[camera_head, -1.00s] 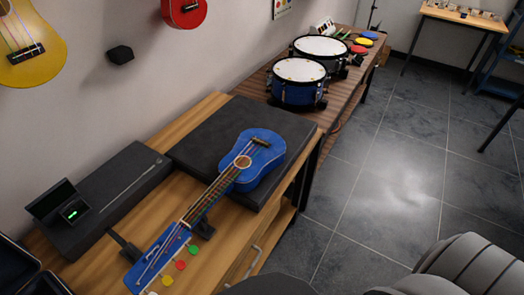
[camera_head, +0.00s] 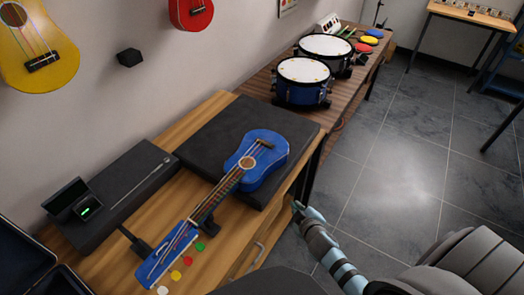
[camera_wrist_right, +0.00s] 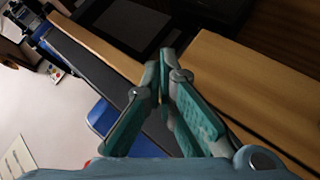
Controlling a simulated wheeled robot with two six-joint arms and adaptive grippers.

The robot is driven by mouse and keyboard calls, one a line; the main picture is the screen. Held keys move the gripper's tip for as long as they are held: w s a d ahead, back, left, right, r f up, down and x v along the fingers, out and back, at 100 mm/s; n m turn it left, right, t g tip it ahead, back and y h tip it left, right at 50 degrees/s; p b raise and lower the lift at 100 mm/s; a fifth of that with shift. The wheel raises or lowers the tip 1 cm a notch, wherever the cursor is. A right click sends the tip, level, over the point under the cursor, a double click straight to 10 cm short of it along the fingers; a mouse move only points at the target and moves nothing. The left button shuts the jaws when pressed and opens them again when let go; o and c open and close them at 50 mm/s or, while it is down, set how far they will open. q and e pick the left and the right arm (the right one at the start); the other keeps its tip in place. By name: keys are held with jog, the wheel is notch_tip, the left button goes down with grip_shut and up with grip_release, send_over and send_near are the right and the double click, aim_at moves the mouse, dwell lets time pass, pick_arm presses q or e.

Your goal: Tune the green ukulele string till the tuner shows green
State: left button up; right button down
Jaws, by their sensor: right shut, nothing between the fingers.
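The blue ukulele (camera_head: 263,160) lies with its body on a dark mat and its headstock (camera_head: 168,255) toward the lower left. Green (camera_head: 201,247), red (camera_head: 187,260), yellow (camera_head: 176,275) and white (camera_head: 163,290) tuning pegs line the headstock's right side. The tuner (camera_head: 85,211) shows a small green bar on its screen. My right gripper (camera_head: 299,208) is shut and empty, right of the table and apart from the ukulele and pegs. In the right wrist view its fingers (camera_wrist_right: 162,75) meet at the tips. My left gripper is out of view.
The dark mat (camera_head: 205,130) covers the table's far part. A long dark case (camera_head: 130,185) lies along the wall, and an open black case (camera_head: 20,262) is at lower left. Drums (camera_head: 303,82) stand on a farther table. Floor right of the table is clear.

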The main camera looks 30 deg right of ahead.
jog(key=w+a+r+n+t+y+p, duration=0.1)
jog(key=w+r+n+t, duration=0.2)
jog(key=w+r, duration=0.35)
jog(key=w+a+r+n+t+y, duration=0.1)
jog(key=w+r+n+t, duration=0.25)
jog(key=r, duration=0.55)
jog(key=w+a+r+n+g+y+p, duration=0.1)
jog(key=w+a+r+n+g+y, duration=0.1)
jog(key=w+a+r+n+y, duration=0.5)
jog(key=w+a+r+n+g+y+p, duration=0.15)
jog(key=r+n+g+y, duration=0.35)
jog(key=n, duration=0.6)
jog(key=s+d+f+n+g+h, duration=0.1)
jog(key=d+n+g+h, duration=0.2)
jog(key=d+n+h, duration=0.1)
jog(key=d+h, duration=0.1)
jog(key=d, duration=0.1)
jog(key=shift+s+d+f+b, duration=0.2)
jog(key=shift+s+d+b, duration=0.1)
jog(key=shift+s, duration=0.1)
jog(key=shift+a+f, duration=0.1)
